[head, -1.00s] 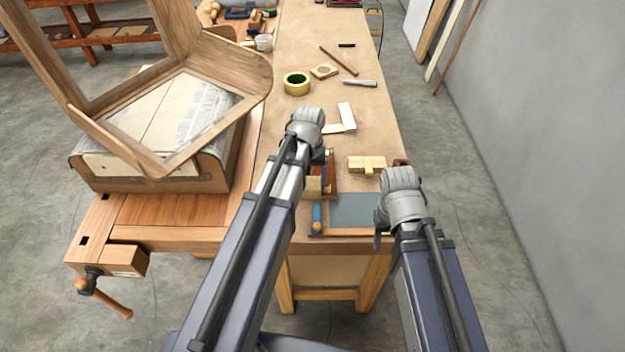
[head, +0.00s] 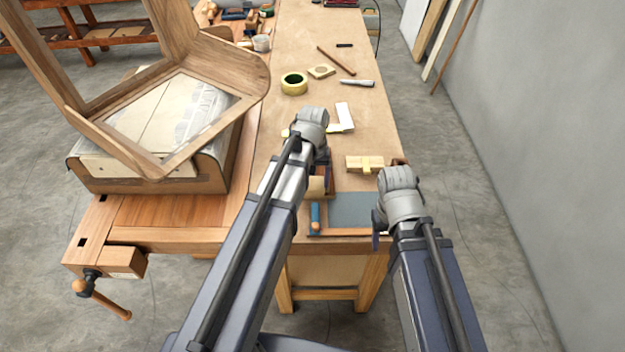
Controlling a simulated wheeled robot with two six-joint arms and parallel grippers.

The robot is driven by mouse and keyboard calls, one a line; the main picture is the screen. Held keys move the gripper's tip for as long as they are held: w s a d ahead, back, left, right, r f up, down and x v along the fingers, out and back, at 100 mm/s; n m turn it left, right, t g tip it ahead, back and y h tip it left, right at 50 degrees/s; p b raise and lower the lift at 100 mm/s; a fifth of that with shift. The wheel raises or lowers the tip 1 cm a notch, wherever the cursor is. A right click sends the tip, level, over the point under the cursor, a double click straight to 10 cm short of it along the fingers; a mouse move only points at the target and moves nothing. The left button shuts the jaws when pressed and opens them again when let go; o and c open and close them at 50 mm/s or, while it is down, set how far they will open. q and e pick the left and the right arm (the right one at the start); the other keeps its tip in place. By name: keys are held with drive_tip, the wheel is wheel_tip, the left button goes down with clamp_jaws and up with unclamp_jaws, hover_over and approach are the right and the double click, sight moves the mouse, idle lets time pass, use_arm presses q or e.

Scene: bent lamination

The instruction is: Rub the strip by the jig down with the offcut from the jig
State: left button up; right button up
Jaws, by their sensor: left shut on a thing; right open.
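My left gripper (head: 325,165) is over the narrow bench, its fingers mostly hidden behind its wrist. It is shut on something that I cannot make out. A pale, L-shaped pair of strips (head: 345,117) lies just beyond it, and a small yellowish end (head: 285,132) shows left of the wrist. A wooden block (head: 316,187) sits below the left gripper. My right gripper (head: 380,238) is open beside the grey sheet. A light wooden block with a yellow band (head: 366,164) lies between the wrists. I cannot tell which pieces are the jig, strip or offcut.
A grey sheet (head: 352,209) and a blue, wooden-knobbed tool (head: 315,217) lie at the bench's (head: 290,40) front. A tape roll (head: 294,83), small holed block (head: 321,72), rod (head: 336,61) and grey tool (head: 357,83) lie farther back. A large wooden frame (head: 75,100) stands left.

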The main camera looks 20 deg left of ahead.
use_arm(q)
drive_tip(key=shift+r+p, duration=3)
